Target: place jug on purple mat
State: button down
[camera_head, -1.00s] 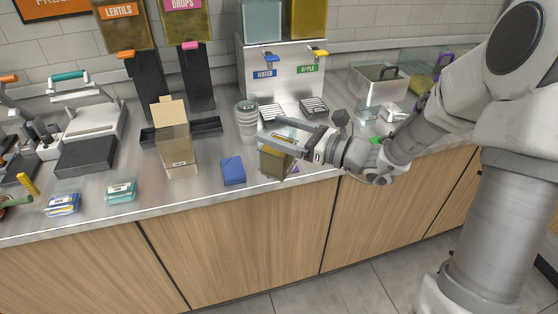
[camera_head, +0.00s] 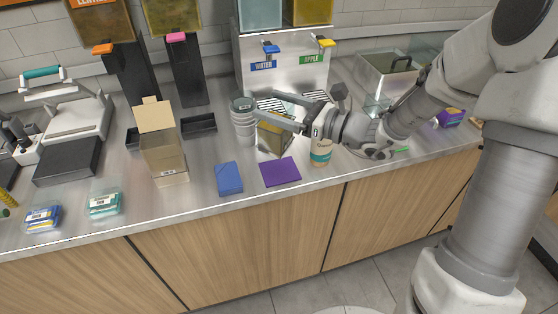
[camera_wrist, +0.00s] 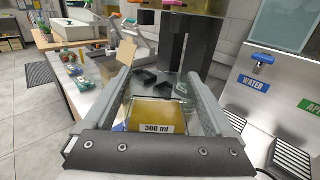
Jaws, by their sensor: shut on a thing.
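The jug (camera_head: 273,140) is clear with yellow contents. In the wrist view it shows between the fingers with a "300 ml" label (camera_wrist: 157,128). My gripper (camera_head: 267,103) is shut on the jug, one finger on each side. The purple mat (camera_head: 281,172) lies flat and bare near the counter's front edge. The jug is just behind the mat and looks upright. Whether its base touches the counter cannot be told. Part of the jug is hidden by my gripper.
The drink dispenser (camera_head: 284,65) is behind. An open cardboard box (camera_head: 163,155) stands farther left.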

aim_at(287, 143)
notch_tip(287, 143, down, 10)
jog(key=shift+r+b, duration=0.15)
jog(key=shift+b, duration=0.6)
jog(key=shift+f, duration=0.25)
grip_release()
jog(key=shift+r, duration=0.1)
jog(key=shift+r, duration=0.25)
jog(key=v, duration=1.2)
